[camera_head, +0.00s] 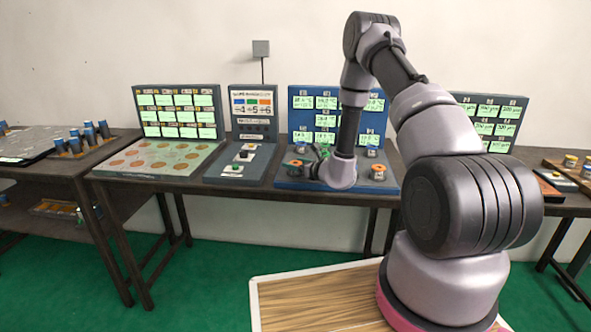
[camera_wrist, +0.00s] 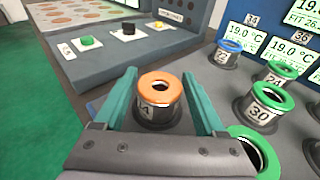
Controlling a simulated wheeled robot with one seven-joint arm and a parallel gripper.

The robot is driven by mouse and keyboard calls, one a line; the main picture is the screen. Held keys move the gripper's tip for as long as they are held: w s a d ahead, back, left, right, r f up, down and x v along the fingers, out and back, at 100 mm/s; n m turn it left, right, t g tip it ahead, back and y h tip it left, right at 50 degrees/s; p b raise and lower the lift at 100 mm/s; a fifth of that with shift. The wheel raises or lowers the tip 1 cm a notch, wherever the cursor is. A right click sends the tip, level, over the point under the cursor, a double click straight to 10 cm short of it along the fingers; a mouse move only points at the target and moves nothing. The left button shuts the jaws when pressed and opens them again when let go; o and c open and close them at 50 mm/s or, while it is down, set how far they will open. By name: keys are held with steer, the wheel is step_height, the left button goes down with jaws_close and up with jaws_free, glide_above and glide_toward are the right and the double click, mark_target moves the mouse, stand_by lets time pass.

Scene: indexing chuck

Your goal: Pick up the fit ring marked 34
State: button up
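A metal ring with an orange top (camera_wrist: 160,90) stands upright on the blue-grey station, between the fingers of my gripper (camera_wrist: 160,76). Its front label is partly hidden; only a digit like 4 shows, so I cannot read the full number. The teal fingers lie to its left and right with small gaps, so my gripper looks open around it. A green-topped ring marked 30 (camera_wrist: 264,104) stands to the right. A blue-topped ring (camera_wrist: 229,49) stands behind, near a small tag reading 34 (camera_wrist: 251,20). In the head view my wrist largely hides my gripper.
Another green-topped ring (camera_wrist: 254,146) stands close to the right finger, and one more (camera_wrist: 282,69) farther back. A grey panel with buttons (camera_wrist: 125,36) lies to the left. The blue display board (camera_head: 300,125) rises behind the station. A disc tray (camera_head: 160,157) is farther left.

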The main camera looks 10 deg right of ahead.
jaws_close()
steer(key=shift+r, duration=0.1)
